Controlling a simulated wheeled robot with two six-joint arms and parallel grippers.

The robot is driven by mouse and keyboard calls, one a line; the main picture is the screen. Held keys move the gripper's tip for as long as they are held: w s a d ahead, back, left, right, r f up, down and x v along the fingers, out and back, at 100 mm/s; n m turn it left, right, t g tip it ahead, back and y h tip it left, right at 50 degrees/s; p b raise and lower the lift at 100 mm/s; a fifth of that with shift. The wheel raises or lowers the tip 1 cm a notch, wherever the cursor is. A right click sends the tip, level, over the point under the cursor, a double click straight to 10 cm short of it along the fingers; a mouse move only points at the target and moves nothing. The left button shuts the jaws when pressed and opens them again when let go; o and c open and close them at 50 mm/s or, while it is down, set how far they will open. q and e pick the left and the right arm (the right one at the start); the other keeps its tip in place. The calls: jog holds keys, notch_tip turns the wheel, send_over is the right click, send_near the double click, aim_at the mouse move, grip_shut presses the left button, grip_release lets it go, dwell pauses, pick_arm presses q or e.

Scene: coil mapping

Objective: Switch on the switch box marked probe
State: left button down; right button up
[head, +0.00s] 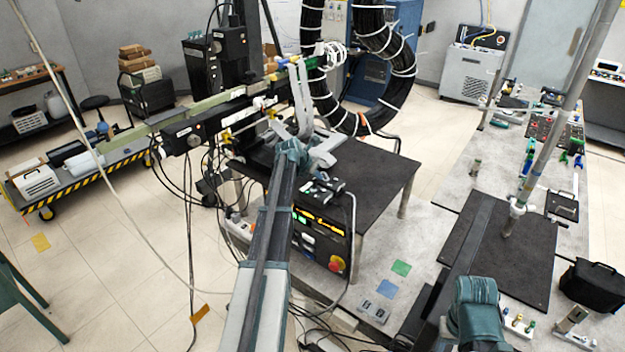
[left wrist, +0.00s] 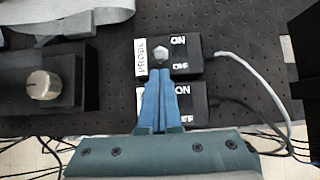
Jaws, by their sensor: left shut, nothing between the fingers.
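The switch box marked PROBE (left wrist: 188,67) is a small black box on a dark perforated board in the left wrist view, with ON printed at its upper right and OFF below. Its metal toggle (left wrist: 160,53) stands near the label. My left gripper (left wrist: 161,76) has its blue fingers shut and empty, tips just below the toggle; I cannot tell if they touch it. A second ON/OFF box (left wrist: 187,103) lies just below, partly covered by the fingers, its label hidden. In the head view the boxes are small near the arm's end.
A black box with a round metal knob (left wrist: 43,85) stands left of the switch boxes. A pale cable (left wrist: 252,78) runs along their right.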

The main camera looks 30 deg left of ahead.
aim_at(323, 173)
pick_arm(q)
jog(key=shift+w+f, duration=0.4)
jog(key=shift+f, duration=0.1)
pick_arm(e)
jog(key=shift+f, duration=0.5)
pick_arm(q)
jog(key=shift+r, duration=0.1)
jog(key=shift+w+r, duration=0.35)
jog(key=shift+w, duration=0.05)
pick_arm(e)
jog(key=shift+r, duration=0.4)
pick_arm(q)
jog(key=shift+w+d+r+p, duration=0.1)
jog(key=shift+w+r+p, duration=0.15)
jog(key=shift+p, duration=0.2)
jog(key=shift+w+r+p, duration=0.35)
jog(key=shift+w+p, duration=0.05)
jog(key=shift+w, duration=0.45)
jog(key=shift+f, duration=0.1)
pick_arm(e)
jog(key=shift+r, duration=0.5)
pick_arm(q)
jog(key=shift+s, duration=0.1)
pick_arm(e)
jog(key=shift+r, duration=0.15)
